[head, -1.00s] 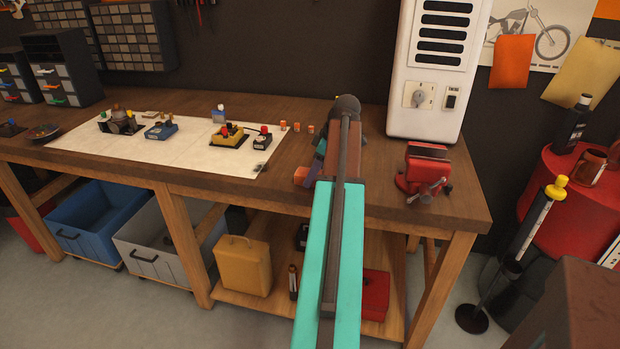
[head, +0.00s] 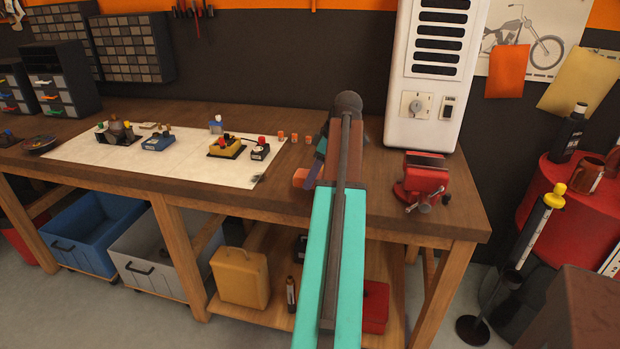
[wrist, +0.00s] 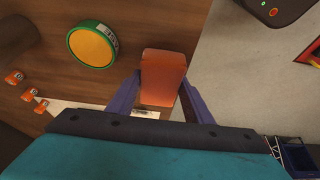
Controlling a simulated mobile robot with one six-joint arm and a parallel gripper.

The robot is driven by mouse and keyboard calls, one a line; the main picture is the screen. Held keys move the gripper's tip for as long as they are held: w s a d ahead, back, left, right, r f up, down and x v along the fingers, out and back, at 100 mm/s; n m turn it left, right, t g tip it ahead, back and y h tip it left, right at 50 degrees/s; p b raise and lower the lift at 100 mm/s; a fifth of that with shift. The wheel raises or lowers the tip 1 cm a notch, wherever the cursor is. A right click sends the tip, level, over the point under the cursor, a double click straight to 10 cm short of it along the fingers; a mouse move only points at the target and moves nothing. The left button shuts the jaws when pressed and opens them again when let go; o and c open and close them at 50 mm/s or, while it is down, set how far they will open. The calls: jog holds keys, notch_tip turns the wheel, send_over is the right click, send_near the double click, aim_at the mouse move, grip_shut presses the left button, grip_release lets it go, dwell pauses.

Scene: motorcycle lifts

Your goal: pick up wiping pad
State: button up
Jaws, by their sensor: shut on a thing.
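The wiping pad appears to be the orange block (wrist: 163,75) between my gripper's fingers in the wrist view. It also shows in the head view (head: 301,178), at the front edge of the wooden bench, left of my arm. My gripper (wrist: 162,88) is shut on it, with one purple finger against each side. In the head view my gripper (head: 318,160) is mostly hidden behind my own arm. I cannot tell whether the pad touches the bench top.
A round green-rimmed yellow tin (wrist: 93,45) lies close by on the bench. Small orange cubes (head: 295,137) stand behind. A red vise (head: 423,180) is to the right, a white cabinet (head: 430,75) behind it. A pale mat (head: 90,160) with parts lies left.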

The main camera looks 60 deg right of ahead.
jog(key=s+a+b, duration=0.1)
jog(key=s+a, duration=0.2)
jog(key=s, duration=0.3)
jog(key=s+a+r+b, duration=0.1)
jog(key=s+a, duration=0.3)
jog(key=s, duration=0.2)
jog(key=shift+s+a+r, duration=0.2)
jog(key=shift+s, duration=0.15)
jog(key=o, duration=0.4)
jog(key=shift+c, duration=1.5)
jog(key=w+a+f+m, duration=0.1)
jog(key=w+a+f, duration=0.1)
jog(key=w+a, duration=1)
jog(key=w+a+f+m, duration=0.1)
jog(key=w+a, duration=0.6)
jog(key=w, duration=1)
jog(key=w+a, duration=0.4)
jog(key=a, duration=0.6)
jog(key=w+a+f+m, duration=0.1)
jog(key=w+a, duration=0.4)
jog(key=a, duration=0.6)
jog(key=w+a+h, duration=0.1)
jog(key=w+a, duration=0.4)
jog(key=a, duration=0.5)
jog(key=shift+a+f, duration=0.4)
